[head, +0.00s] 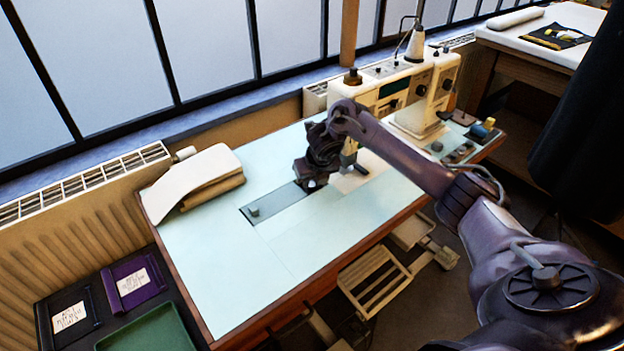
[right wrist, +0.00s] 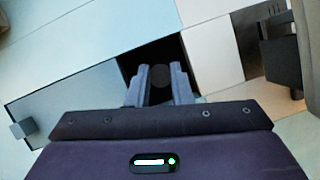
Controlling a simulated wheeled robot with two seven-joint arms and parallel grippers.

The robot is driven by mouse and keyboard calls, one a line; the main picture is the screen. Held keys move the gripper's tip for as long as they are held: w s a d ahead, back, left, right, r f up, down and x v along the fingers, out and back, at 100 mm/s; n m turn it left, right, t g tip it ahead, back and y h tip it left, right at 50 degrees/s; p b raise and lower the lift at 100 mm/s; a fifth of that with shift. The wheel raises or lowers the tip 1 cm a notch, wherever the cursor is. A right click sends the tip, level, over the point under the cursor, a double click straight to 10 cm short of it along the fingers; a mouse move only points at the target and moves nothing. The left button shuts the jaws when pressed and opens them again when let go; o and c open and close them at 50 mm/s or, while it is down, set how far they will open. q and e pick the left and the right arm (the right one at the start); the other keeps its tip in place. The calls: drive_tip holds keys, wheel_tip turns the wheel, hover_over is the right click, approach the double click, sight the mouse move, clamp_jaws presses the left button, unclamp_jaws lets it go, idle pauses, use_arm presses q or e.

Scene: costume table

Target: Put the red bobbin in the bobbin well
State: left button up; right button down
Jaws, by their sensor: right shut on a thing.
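My right gripper (head: 312,184) is low over the sewing table, just left of the sewing machine's needle end. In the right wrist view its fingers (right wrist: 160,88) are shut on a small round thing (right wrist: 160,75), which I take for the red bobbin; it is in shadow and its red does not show. The fingertips are over the bobbin well (right wrist: 130,62), a dark opening in the tabletop. How deep they reach is unclear. The grey slide plate (head: 270,206) with a small knob lies to the left of the well. My left gripper is out of view.
The sewing machine (head: 432,92) stands behind and right of my gripper; its presser foot (right wrist: 279,50) is close on the right. Folded cloth (head: 200,178) lies at the table's left end. Small items (head: 480,130) sit at the right end. The front tabletop (head: 310,245) is clear.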

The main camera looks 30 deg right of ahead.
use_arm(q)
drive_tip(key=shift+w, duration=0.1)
use_arm(e)
drive_tip(key=c, duration=1.2)
unclamp_jaws()
drive_tip(key=v, duration=0.4)
drive_tip(key=shift+w+d+r+p, duration=0.1)
drive_tip(key=shift+r+p, duration=0.05)
drive_tip(key=shift+p, duration=0.15)
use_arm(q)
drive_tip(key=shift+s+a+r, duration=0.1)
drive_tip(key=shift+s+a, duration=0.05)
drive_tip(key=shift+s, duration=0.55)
use_arm(e)
drive_tip(key=v, duration=0.3)
drive_tip(key=shift+s+r, duration=0.2)
drive_tip(key=shift+s, duration=0.05)
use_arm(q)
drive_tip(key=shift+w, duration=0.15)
use_arm(e)
drive_tip(key=shift+a, duration=0.2)
